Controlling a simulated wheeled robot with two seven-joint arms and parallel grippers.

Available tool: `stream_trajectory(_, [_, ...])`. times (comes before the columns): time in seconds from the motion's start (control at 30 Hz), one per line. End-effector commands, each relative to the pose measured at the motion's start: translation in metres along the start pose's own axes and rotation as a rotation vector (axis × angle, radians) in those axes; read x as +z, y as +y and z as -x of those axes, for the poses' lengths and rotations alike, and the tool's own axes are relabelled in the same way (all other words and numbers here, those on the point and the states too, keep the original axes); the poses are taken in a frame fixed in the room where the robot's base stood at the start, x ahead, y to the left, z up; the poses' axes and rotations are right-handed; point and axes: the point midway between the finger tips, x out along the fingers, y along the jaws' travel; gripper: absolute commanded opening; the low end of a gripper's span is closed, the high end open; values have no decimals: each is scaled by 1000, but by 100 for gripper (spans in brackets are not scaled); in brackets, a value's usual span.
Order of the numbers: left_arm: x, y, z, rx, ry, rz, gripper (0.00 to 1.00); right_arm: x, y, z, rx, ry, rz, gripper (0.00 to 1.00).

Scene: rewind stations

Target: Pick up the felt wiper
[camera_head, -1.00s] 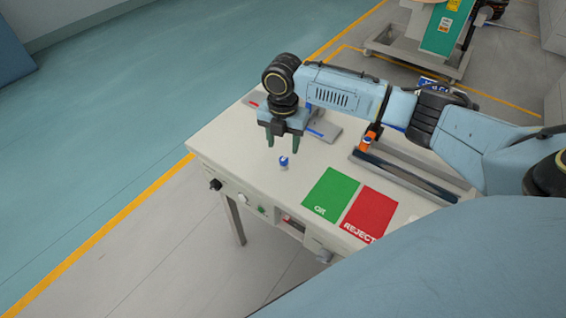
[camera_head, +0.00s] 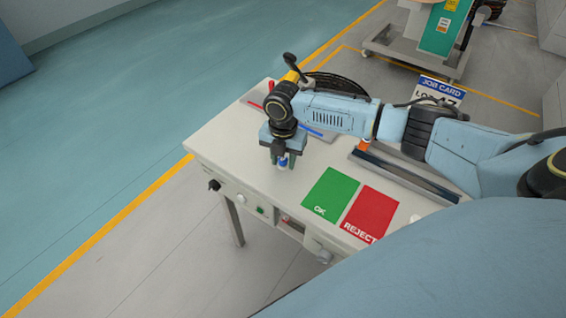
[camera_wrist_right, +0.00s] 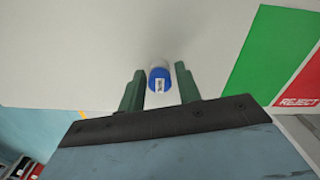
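A small upright cylinder, blue with a white part and a small label, which I take to be the felt wiper (camera_head: 282,162), is on the pale table near its front left. It also shows in the right wrist view (camera_wrist_right: 159,78). My right gripper (camera_head: 283,161) points down over it. In the right wrist view its green fingers (camera_wrist_right: 159,82) are open, one on each side of the cylinder, with visible gaps. My left gripper is not in view.
A green OK mat (camera_head: 330,194) and a red REJECT mat (camera_head: 369,213) lie right of the cylinder on the table (camera_head: 232,150). A dark rail (camera_head: 415,178) runs behind them. A job card (camera_head: 441,88) and a black coil (camera_head: 340,85) stand farther back.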

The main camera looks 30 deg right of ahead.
Motion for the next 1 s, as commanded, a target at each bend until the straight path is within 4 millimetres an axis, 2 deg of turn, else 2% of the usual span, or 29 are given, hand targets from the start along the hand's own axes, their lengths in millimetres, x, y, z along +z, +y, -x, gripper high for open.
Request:
stream_trajectory(0.03, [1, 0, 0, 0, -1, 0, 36, 0, 0, 0, 0, 0, 0, 27])
stream_trajectory(0.23, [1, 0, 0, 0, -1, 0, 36, 0, 0, 0, 0, 0, 0, 1])
stream_trajectory(0.53, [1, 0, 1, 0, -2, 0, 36, 0, 1, 7, 2, -1, 0, 0])
stream_trajectory(0.9, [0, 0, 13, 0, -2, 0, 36, 1, 1, 77, 4, -2, 0, 0])
stream_trajectory(1.0, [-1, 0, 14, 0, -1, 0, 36, 1, 1, 90, 3, 0, -1, 0])
